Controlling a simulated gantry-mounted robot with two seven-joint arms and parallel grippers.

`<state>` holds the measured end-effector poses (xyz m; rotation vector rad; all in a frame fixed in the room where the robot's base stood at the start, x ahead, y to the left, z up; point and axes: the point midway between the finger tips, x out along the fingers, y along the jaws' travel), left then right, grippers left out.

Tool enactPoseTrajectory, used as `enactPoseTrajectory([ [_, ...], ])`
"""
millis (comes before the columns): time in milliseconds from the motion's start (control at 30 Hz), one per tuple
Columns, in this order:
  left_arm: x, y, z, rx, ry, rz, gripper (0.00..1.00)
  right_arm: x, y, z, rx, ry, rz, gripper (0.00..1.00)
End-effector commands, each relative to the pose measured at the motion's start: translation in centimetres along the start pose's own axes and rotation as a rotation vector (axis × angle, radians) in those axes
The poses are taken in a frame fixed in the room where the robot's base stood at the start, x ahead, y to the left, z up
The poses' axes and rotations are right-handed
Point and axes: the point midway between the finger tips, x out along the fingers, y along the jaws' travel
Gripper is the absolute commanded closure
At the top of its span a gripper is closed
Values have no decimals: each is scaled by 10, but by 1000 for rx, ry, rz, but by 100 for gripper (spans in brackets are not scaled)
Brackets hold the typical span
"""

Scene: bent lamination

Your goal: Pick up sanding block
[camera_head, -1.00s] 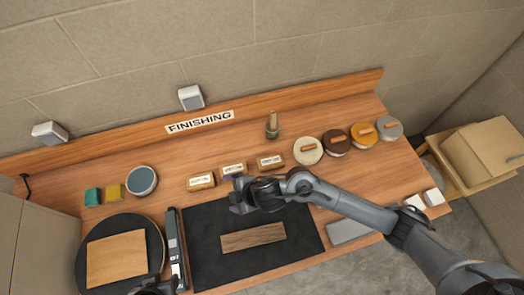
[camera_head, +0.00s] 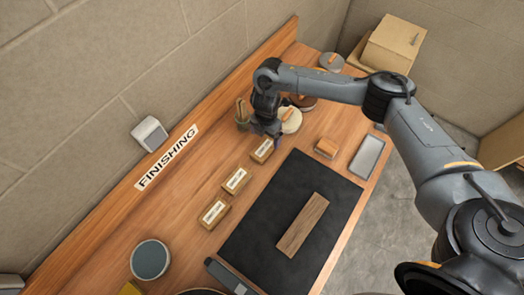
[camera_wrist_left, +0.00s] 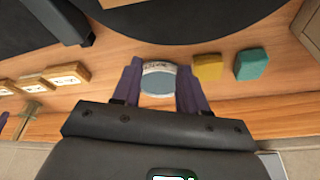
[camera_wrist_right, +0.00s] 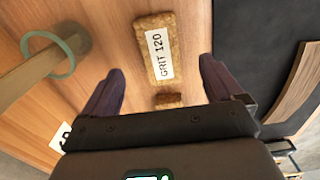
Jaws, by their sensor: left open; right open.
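Three tan sanding blocks with white labels stand in a row between the back board and the dark mat: a near one (camera_head: 214,214), a middle one (camera_head: 236,180) and a far one (camera_head: 262,150). My right gripper (camera_head: 265,130) is open and empty at the far end of this row. In the right wrist view, a block labelled GRIT 120 (camera_wrist_right: 157,45) lies ahead of the open fingers (camera_wrist_right: 160,88). A smaller brown piece (camera_wrist_right: 170,99) shows between them, partly hidden by the gripper body. My left gripper (camera_wrist_left: 160,88) is open above a round tin (camera_wrist_left: 158,78).
The dark mat (camera_head: 258,225) holds a wooden strip (camera_head: 303,225). Round lidded tins (camera_head: 290,119) and a wooden-handled tool (camera_head: 241,112) stand close to my right gripper. A grey tray (camera_head: 367,157) lies to the right. Yellow (camera_wrist_left: 208,67) and teal (camera_wrist_left: 251,64) blocks sit beside the left gripper.

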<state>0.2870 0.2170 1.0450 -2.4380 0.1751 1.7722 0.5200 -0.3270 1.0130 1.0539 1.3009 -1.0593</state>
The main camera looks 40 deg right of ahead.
Motion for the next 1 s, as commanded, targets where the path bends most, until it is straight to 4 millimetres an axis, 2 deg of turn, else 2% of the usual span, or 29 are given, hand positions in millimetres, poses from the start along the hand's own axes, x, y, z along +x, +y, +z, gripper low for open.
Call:
enactPoseTrajectory([
  [133, 0, 2, 1, -4, -2, 5, 57, 19, 0, -2, -1, 2, 0, 6],
  [433, -2, 1, 0, -2, -2, 2, 57, 36, 0, -1, -2, 1, 1, 6],
  [700, -5, -2, 0, 5, -3, -6, 57, 70, 0, -2, -2, 1, 1, 6],
  [1000, -5, -3, -1, 7, -2, -8, 57, 80, 0, -1, -3, 2, 3, 6],
])
